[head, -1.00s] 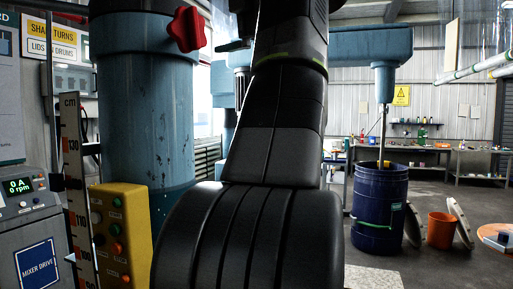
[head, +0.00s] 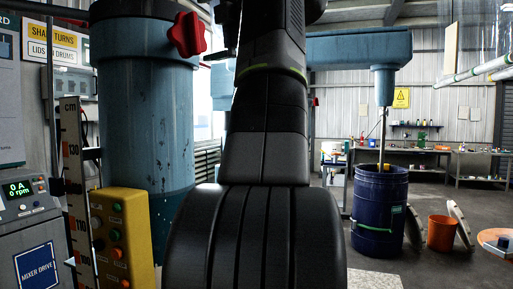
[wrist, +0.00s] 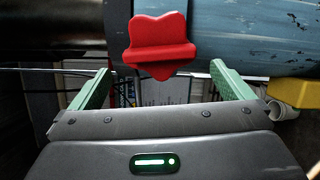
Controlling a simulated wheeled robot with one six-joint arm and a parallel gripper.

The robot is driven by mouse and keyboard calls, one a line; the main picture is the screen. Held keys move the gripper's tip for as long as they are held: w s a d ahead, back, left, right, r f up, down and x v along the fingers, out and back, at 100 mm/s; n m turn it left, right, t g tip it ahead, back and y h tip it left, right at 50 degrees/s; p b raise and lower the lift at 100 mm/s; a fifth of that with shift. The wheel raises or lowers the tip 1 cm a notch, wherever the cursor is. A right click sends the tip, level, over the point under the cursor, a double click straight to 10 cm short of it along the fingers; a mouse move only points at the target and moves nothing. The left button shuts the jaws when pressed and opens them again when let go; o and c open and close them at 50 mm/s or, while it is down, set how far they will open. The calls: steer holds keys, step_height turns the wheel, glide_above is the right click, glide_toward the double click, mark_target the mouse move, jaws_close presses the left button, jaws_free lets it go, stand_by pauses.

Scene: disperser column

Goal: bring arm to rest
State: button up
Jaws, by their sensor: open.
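My arm, dark grey and black, fills the middle of the head view. My gripper (wrist: 160,85) shows in the wrist view with its two green fingers wide apart and nothing between them. Its fingertips do not show clearly in the head view. A red star-shaped knob (head: 189,34) sits on the blue column (head: 146,120), left of my arm. In the wrist view the red knob (wrist: 160,42) appears beyond the fingers, near the top middle; I cannot tell how far off it is.
A yellow button box (head: 122,235), a scale ruler (head: 73,170) and a mixer drive panel (head: 27,225) stand close on the left. A blue drum (head: 379,212) with a stirring shaft and an orange bucket (head: 440,233) are on the right.

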mark_target(196, 31)
steer(key=p+x, duration=0.1)
steer(key=x, duration=0.6)
steer(key=shift+w+a, duration=0.1)
steer(key=shift+a, duration=0.15)
steer(key=shift+w+a+r, duration=0.1)
steer(key=shift+w+a, duration=0.05)
steer(key=shift+a, duration=0.05)
steer(key=shift+w+m+p, duration=0.1)
steer(key=shift+m+p, duration=0.25)
steer(key=shift+m, duration=0.25)
steer(key=shift+d+m, duration=0.15)
steer(key=shift+m, duration=0.65)
steer(key=m+p, duration=0.1)
steer(key=m, duration=0.2)
steer(key=shift+r, duration=0.15)
steer(key=shift+m+p, duration=0.5)
steer(key=shift+m, duration=0.8)
